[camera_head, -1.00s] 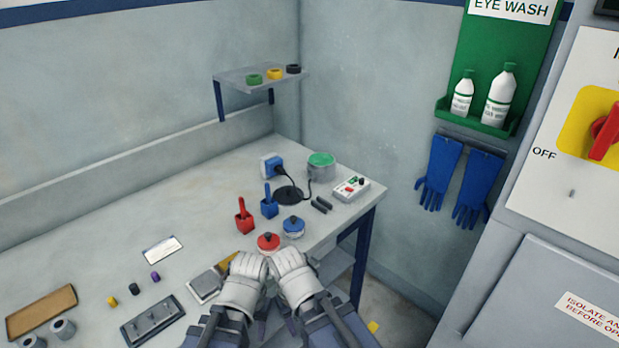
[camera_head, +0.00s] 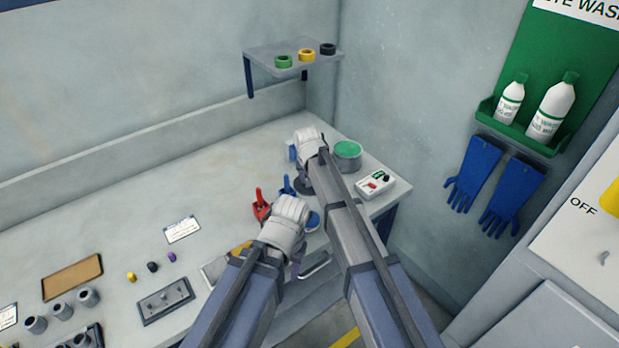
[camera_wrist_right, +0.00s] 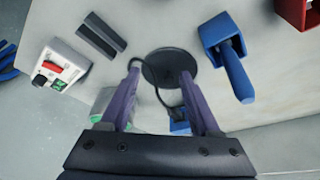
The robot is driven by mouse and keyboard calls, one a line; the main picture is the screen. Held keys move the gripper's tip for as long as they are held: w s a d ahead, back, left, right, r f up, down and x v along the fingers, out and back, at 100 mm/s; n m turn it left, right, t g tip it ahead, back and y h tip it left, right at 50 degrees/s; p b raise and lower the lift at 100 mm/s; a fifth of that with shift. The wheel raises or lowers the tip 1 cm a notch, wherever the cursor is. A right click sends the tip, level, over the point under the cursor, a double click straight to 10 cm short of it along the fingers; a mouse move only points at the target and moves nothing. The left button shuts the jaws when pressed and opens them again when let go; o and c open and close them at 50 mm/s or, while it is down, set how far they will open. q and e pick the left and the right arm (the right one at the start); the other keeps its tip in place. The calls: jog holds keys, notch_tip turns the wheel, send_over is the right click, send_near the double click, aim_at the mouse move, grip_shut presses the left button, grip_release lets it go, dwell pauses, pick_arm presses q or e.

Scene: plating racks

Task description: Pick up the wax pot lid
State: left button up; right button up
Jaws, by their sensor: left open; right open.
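The wax pot lid appears to be the flat black disc (camera_head: 306,188), lying on the bench in front of the grey wax pot (camera_head: 347,160), whose top is green. In the head view my right gripper (camera_head: 308,147) reaches over it and partly hides it. In the right wrist view the black disc (camera_wrist_right: 168,68) lies just beyond and between the two purple fingers of my right gripper (camera_wrist_right: 160,78), which are open and empty. A dark cord runs between the fingers. My left gripper (camera_head: 290,228) is open near the bench's front edge; its fingers are mostly hidden.
A white control box (camera_head: 376,185) and dark bars (camera_wrist_right: 102,36) are on the other side.

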jog(key=w, duration=0.1)
jog(key=w+a+f+b, duration=0.1)
jog(key=w, duration=0.1)
jog(key=w+a+b, duration=0.1)
jog(key=shift+w+f, duration=0.15)
jog(key=shift+w, duration=0.2)
jog(key=b+x, duration=0.5)
jog(key=shift+w+d+f, duration=0.1)
jog(key=shift+w+d, duration=0.15)
jog(key=shift+w, duration=0.1)
grip_shut()
dwell(0.3)
